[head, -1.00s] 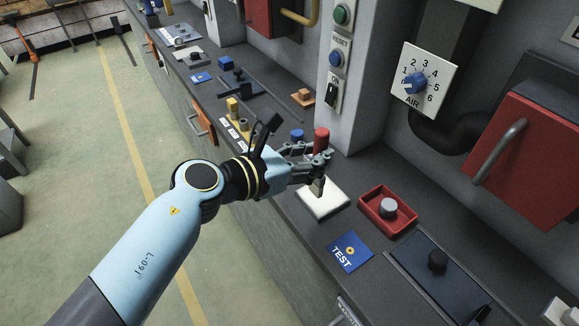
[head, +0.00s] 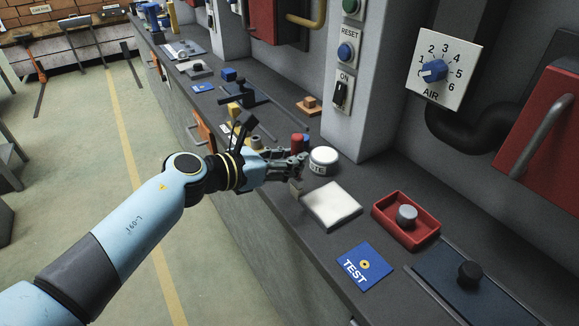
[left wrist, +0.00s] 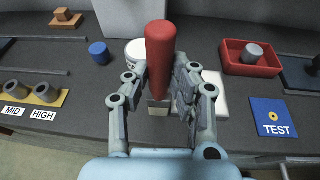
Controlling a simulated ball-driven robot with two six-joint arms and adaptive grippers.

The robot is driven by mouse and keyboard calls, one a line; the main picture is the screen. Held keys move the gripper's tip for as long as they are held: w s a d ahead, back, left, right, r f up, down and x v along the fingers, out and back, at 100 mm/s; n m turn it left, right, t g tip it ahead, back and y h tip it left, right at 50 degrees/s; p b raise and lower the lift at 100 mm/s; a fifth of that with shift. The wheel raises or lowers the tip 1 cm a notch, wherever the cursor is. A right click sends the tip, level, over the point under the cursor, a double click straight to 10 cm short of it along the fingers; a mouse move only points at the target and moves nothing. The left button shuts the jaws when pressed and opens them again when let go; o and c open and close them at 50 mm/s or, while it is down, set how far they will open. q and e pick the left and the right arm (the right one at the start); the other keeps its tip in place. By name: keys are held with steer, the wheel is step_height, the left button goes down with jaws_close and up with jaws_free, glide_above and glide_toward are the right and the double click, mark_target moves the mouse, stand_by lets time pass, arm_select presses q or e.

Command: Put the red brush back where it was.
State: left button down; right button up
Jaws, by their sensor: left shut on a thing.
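My left gripper (head: 297,168) is shut on the red brush (left wrist: 159,55). In the left wrist view the brush stands nearly upright between the fingers (left wrist: 158,88), red handle up and pale tip down. In the head view the red handle top shows just above the fingers, and the tip hangs below them at the left of the white pad (head: 333,205). A round white tin (head: 323,160) stands behind the gripper, with lettering partly hidden. A yellow rack (left wrist: 62,98) with round grey sockets marked MID and HIGH lies left in the wrist view. My right gripper is not in view.
A red tray (head: 420,240) with a grey knob, a blue TEST card (head: 360,267) and a dark panel (head: 463,285) lie to the right. A blue cylinder (left wrist: 98,52) stands left of the tin. The pillar with switches (head: 345,75) rises behind the counter.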

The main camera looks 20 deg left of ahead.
arm_select(q)
steer(key=shift+r, duration=0.1)
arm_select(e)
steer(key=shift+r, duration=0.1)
arm_select(q)
steer(key=c, duration=1.1)
jaws_free()
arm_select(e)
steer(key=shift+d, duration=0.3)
